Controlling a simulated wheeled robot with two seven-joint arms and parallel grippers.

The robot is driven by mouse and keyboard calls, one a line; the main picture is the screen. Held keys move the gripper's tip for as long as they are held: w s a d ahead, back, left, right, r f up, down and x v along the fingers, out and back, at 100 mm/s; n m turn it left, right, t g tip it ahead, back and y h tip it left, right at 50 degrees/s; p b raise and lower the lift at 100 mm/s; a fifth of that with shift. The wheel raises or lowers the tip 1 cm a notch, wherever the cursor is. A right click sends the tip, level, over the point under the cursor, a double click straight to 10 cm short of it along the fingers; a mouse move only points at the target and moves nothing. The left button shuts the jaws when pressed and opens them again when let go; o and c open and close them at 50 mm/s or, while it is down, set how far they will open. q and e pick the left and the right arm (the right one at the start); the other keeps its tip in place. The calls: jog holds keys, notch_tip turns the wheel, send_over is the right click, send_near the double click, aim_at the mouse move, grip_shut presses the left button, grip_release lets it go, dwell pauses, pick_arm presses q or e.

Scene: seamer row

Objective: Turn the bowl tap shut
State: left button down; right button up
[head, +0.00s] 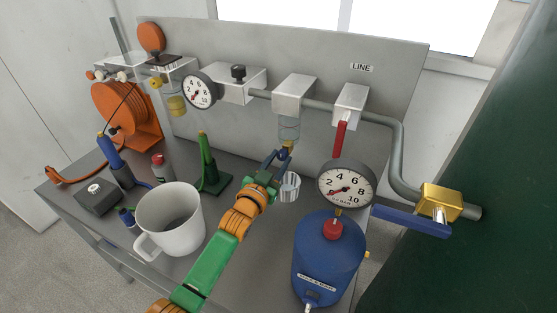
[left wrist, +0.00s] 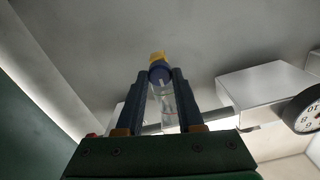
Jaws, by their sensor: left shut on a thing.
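The filter's clear bowl (head: 289,129) hangs under a white block on the grey panel's pipe. The bowl tap (left wrist: 159,72), blue with a yellow part, sits between my left fingertips in the left wrist view. In the head view its yellow part (head: 290,144) shows at the bowl's lower end. My left gripper (head: 284,155) is shut on the tap, reaching up from the front. The fingers hide much of the tap, so I cannot tell how far it is turned. My right gripper is in neither view.
A small clear cup (head: 289,187) stands below the bowl. A blue tank (head: 328,262) with a gauge (head: 346,185) stands to the right, near a red lever (head: 340,138). A white mug (head: 170,222) and a green stand (head: 209,165) are to the left.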

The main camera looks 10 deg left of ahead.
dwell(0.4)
pick_arm(q)
jog(key=c, duration=0.5)
grip_release()
jog(key=shift+w, duration=0.1)
jog(key=shift+c, duration=0.2)
jog(key=s+a, duration=0.1)
jog(key=s, duration=0.6)
jog(key=shift+a, duration=0.2)
